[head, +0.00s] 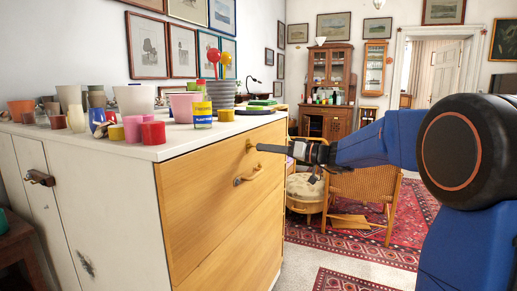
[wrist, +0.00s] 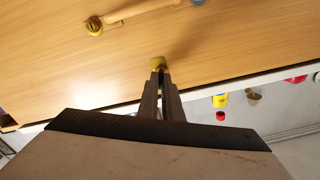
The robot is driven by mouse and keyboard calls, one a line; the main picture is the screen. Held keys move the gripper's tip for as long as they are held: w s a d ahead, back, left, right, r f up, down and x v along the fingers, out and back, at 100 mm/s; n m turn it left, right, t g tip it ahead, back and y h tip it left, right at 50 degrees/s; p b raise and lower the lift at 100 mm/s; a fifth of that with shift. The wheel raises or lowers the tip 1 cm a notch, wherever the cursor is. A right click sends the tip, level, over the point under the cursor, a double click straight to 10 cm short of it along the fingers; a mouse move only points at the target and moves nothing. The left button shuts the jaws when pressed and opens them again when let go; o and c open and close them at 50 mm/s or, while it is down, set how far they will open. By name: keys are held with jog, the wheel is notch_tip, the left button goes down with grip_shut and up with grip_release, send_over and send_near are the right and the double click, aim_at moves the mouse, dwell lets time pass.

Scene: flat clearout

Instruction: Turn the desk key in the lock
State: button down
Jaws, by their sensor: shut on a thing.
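The desk key (head: 249,145) is a small brass piece at the upper part of the wooden drawer front (head: 215,200). My gripper (head: 260,147) reaches in from the right and is shut on it. In the wrist view the brass key (wrist: 158,62) shows just beyond the closed fingertips (wrist: 159,72), against the wood. The lock is hidden behind the key and fingers, and I cannot tell how far the key is turned.
A brass-ended drawer handle (head: 249,175) sits just below the key; it also shows in the wrist view (wrist: 140,10). The white top (head: 160,148) above holds cups and jars, with a yellow-labelled jar (head: 202,115) near the edge. A wicker chair (head: 365,187) stands behind my arm.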

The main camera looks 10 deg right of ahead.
jog(key=shift+n, duration=1.9)
jog(key=c, duration=1.9)
grip_release()
jog(key=shift+n, duration=0.4)
jog(key=shift+o, duration=0.2)
jog(key=shift+d, duration=0.1)
